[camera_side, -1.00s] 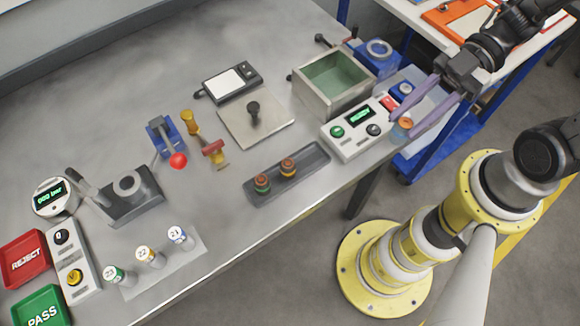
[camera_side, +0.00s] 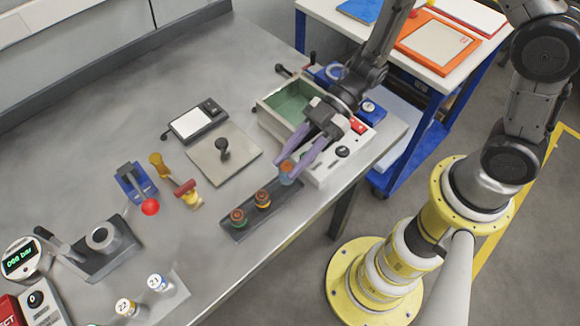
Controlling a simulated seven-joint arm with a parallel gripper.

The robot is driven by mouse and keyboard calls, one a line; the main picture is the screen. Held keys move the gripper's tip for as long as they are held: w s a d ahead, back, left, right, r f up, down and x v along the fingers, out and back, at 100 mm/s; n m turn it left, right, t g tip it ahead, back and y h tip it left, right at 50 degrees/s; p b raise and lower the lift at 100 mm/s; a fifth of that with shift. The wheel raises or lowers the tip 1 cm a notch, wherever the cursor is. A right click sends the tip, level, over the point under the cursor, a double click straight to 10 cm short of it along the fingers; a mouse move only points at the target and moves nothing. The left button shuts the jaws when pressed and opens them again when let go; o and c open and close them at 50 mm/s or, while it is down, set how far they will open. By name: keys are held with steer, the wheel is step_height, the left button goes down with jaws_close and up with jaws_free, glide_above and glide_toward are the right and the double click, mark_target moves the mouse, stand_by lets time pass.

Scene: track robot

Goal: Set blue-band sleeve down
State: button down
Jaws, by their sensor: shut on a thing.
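My gripper (camera_side: 297,162) is shut on the blue-band sleeve (camera_side: 287,172), a small ring with an orange top and bluish side. The purple fingers reach down to the sleeve from the upper right. The sleeve is at the right end of the dark grey tray (camera_side: 253,220). I cannot tell whether it touches the tray or hangs just above it. A green-band sleeve (camera_side: 238,217) and a yellow-band sleeve (camera_side: 263,200) stand in the tray to its left.
A plate with a black knob (camera_side: 222,148) lies to the left. The table's front edge runs just in front of the tray, where a strip of bare metal is free.

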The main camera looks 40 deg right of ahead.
mark_target(290, 170)
steer(key=shift+w+a+f, duration=0.15)
steer(key=shift+f, duration=1.65)
steer(key=shift+f, duration=0.1)
steer(key=c, duration=0.5)
jaws_free()
steer(key=shift+c, duration=0.2)
